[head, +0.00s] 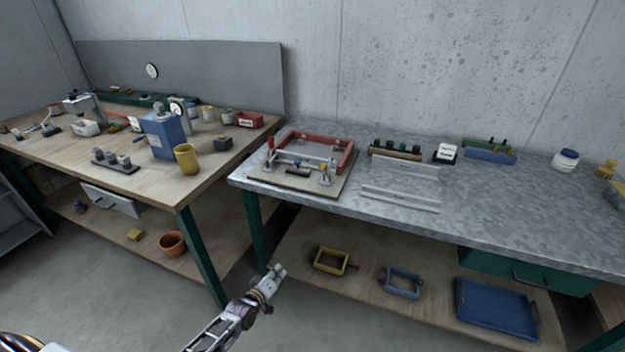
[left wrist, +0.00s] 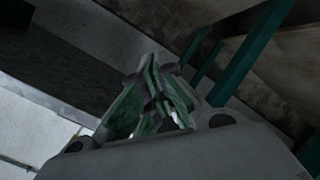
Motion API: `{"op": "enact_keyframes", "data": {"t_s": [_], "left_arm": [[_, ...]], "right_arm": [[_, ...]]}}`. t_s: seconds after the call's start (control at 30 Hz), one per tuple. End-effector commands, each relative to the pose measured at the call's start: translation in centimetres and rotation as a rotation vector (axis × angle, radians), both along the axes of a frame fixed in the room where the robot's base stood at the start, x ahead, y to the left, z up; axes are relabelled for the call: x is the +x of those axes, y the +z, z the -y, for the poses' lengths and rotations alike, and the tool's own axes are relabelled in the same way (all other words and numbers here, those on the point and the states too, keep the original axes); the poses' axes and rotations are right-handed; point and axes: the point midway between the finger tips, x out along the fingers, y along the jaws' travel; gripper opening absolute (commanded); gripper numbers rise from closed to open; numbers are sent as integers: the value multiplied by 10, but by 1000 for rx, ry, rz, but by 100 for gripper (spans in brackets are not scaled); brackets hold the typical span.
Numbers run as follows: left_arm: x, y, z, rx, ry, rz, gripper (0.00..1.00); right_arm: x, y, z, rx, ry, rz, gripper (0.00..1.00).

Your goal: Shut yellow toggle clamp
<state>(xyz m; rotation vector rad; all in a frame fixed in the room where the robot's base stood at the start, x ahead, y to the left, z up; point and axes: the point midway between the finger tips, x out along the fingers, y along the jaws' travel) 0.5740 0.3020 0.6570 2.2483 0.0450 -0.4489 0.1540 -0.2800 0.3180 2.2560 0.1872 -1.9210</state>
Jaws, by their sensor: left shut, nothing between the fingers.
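A fixture board (head: 262,178) with a red frame (head: 345,158) lies on the metal table. My left gripper (head: 277,272) is in front of and below the table edge, well apart from the fixture. It is shut and empty. Its fingers (left wrist: 158,95) show close together in the left wrist view. My right gripper is not in view.
Metal strips (head: 400,197) lie right of the fixture on the metal table (head: 500,215). A wooden bench (head: 150,185) at left holds a blue box (head: 160,135) and a yellow cup (head: 186,158). The lower shelf holds a yellow frame (head: 330,262), a blue frame (head: 402,282) and a blue tray (head: 495,308).

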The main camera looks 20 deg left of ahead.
Motion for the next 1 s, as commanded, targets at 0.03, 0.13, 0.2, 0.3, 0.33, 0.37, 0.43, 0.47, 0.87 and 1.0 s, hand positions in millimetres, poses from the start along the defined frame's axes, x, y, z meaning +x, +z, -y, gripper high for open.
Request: {"op": "enact_keyframes", "data": {"t_s": [0.03, 0.13, 0.2, 0.3, 0.33, 0.37, 0.43, 0.47, 0.87, 1.0], "left_arm": [[10, 14, 1, -35, 5, 38, 0], [26, 47, 4, -112, 13, 106, 0], [35, 70, 7, -168, 15, 151, 0], [47, 104, 11, -248, 12, 217, 0], [50, 114, 12, -272, 11, 234, 0], [52, 124, 14, -298, 10, 253, 0], [57, 148, 17, -355, 1, 296, 0], [58, 158, 19, -380, -3, 314, 0], [57, 272, 40, -680, -88, 492, 0], [54, 290, 44, -733, -106, 516, 0]], "right_arm": [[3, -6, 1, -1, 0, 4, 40], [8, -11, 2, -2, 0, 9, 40], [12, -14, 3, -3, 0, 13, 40], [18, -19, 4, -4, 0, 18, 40], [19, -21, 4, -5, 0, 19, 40], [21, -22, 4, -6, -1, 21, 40], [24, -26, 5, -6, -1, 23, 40], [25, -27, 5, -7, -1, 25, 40], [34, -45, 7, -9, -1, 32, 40], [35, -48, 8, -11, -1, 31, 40]]}}
